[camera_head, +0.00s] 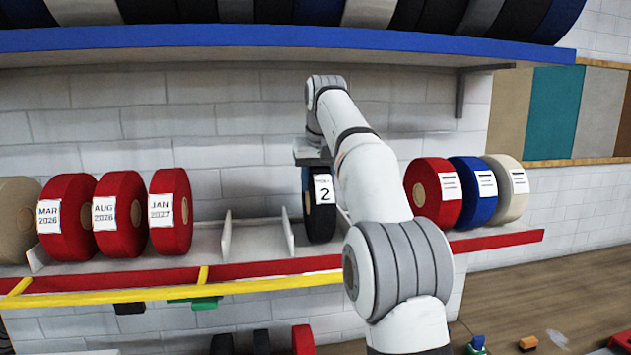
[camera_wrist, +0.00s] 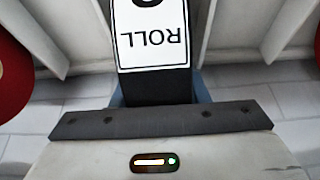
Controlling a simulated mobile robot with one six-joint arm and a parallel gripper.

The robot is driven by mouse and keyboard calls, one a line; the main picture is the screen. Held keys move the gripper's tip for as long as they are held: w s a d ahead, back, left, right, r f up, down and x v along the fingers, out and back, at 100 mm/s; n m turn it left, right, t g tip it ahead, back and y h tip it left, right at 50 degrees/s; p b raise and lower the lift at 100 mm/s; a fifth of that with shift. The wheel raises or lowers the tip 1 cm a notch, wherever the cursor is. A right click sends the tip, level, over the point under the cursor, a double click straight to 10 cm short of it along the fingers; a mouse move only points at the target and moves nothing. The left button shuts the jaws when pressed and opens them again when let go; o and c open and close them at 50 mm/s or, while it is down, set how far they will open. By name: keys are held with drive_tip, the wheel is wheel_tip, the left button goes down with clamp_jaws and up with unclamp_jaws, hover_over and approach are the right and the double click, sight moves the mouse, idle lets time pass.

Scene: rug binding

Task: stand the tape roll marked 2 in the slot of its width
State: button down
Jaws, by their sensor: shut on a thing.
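The tape roll marked 2 (camera_head: 319,222) is black with a white label and stands upright at the shelf. My gripper (camera_head: 313,160) is shut on its top from above. In the wrist view the label of the roll (camera_wrist: 153,35) reads "ROLL" upside down, with the number partly cut off. The roll is between two white dividers, a left one (camera_wrist: 38,35) and a right one (camera_wrist: 292,28), with a gap on each side. In the head view the near divider (camera_head: 287,230) is just left of the roll. I cannot tell whether the roll touches the shelf floor.
An empty slot (camera_head: 256,240) lies to the left. Red rolls (camera_head: 171,211) with date labels stand further left. A blue shelf (camera_head: 250,38) runs overhead.

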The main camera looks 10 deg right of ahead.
sight(332, 185)
drive_tip(key=c, duration=0.8)
unclamp_jaws()
drive_tip(key=shift+f, duration=0.1)
drive_tip(key=shift+s+r, duration=0.15)
drive_tip(key=shift+r, duration=0.4)
drive_tip(key=shift+v, duration=1)
drive_tip(key=s+b, duration=0.6)
drive_tip(key=s, duration=0.5)
drive_tip(key=shift+f, duration=0.1)
drive_tip(key=shift+s, duration=0.6)
